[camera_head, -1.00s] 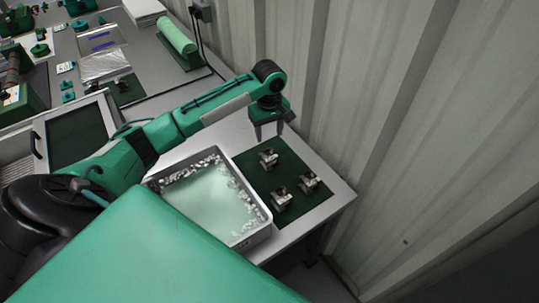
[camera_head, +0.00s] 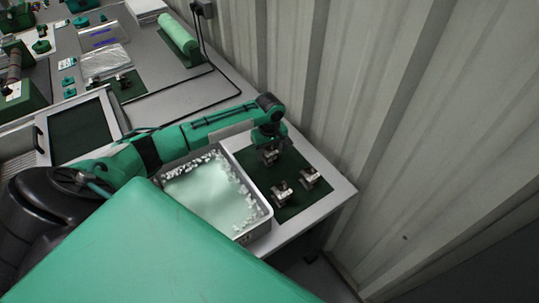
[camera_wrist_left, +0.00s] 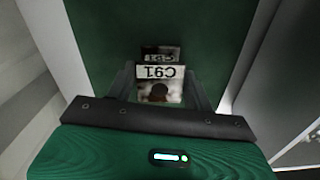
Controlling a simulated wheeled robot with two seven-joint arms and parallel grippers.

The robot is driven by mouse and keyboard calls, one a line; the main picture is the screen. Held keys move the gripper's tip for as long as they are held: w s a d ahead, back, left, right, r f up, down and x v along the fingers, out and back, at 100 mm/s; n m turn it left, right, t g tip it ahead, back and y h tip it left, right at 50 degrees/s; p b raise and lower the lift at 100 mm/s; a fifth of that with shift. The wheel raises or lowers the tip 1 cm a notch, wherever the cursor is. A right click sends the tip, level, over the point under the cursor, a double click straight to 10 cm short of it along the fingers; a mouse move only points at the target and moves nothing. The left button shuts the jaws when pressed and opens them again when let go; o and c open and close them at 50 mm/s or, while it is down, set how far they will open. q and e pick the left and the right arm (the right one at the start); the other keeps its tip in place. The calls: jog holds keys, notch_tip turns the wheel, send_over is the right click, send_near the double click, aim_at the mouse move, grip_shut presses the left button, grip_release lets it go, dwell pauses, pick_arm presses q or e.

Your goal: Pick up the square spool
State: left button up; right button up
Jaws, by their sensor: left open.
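Three small metal spools stand on a dark green mat (camera_head: 293,166). The far one (camera_head: 270,158) is under my left gripper (camera_head: 269,151), whose fingers are open and down around it. In the left wrist view, this spool (camera_wrist_left: 160,84) sits between the two fingers of my gripper (camera_wrist_left: 160,92), with a tag reading C91 facing me. The other two spools, the front one (camera_head: 282,193) and the right one (camera_head: 311,178), stand apart from the gripper. Which spool is the square one I cannot tell. My right gripper is not in view.
A grey tray (camera_head: 259,224) with a pale liner and white bits around its edge stands left of the mat. A corrugated wall (camera_head: 400,120) rises close behind the table. A green roll (camera_head: 178,34) lies farther back.

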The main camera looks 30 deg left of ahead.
pick_arm(q)
jog(key=shift+f, duration=0.7)
jog(key=c, duration=0.7)
jog(key=shift+r, duration=0.15)
